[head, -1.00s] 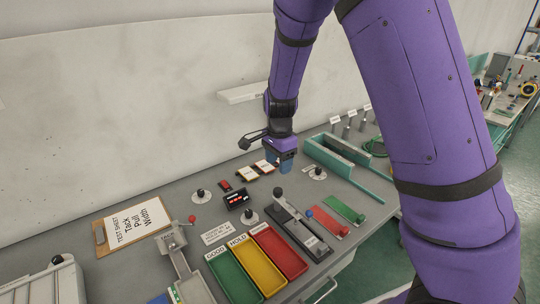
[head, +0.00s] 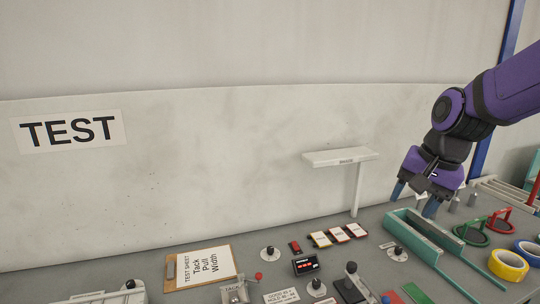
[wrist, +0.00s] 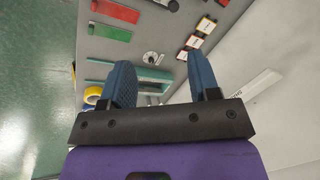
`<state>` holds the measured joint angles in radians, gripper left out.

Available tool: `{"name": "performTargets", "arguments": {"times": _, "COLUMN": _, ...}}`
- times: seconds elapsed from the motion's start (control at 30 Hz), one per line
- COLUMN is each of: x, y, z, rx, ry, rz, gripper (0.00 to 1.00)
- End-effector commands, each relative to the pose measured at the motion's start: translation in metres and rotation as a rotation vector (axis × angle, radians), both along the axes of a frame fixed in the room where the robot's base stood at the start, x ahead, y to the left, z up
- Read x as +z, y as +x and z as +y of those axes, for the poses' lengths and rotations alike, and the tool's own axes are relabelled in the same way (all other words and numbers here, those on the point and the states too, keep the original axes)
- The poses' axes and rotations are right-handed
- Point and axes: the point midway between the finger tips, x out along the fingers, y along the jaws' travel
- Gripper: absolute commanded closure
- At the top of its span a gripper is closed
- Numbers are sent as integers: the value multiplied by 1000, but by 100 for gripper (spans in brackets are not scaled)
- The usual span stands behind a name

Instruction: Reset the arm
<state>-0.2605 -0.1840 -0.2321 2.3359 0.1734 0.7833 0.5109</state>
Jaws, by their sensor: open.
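My gripper (head: 415,200) is at the right of the head view, above the back of the bench, near the green rail fixture (head: 432,243). Its two blue fingers are spread apart with nothing between them. In the wrist view, the open blue fingers (wrist: 165,85) point over the bench, with the rail fixture partly hidden behind them. My purple arm reaches in from the right edge.
A white shelf (head: 340,157) on a post stands left of my gripper. Yellow tape (head: 508,265) and a red and a green ring stand (head: 500,221) are to the right. A clipboard (head: 203,268), a small black display (head: 306,265) and several labelled cards (head: 338,234) lie on the bench.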

Motion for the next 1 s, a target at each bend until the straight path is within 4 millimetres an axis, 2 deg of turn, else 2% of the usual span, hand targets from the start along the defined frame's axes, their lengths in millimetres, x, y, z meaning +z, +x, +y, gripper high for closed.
{"name": "performTargets", "arguments": {"times": 0.1, "x": 22, "y": -30, "z": -7, "rx": 99, "ry": -30, "rz": -68, "gripper": 44}}
{"name": "performTargets", "arguments": {"times": 0.3, "x": 47, "y": -78, "z": -17, "rx": 262, "ry": -115, "rz": -169, "gripper": 44}}
{"name": "performTargets", "arguments": {"times": 0.6, "x": 64, "y": -143, "z": -26, "rx": 463, "ry": -287, "rz": -277, "gripper": 44}}
{"name": "performTargets", "arguments": {"times": 0.8, "x": 65, "y": -160, "z": -27, "rx": 518, "ry": -348, "rz": -299, "gripper": 44}}
{"name": "performTargets", "arguments": {"times": 1.0, "x": 65, "y": -162, "z": -28, "rx": 524, "ry": -355, "rz": -299, "gripper": 44}}
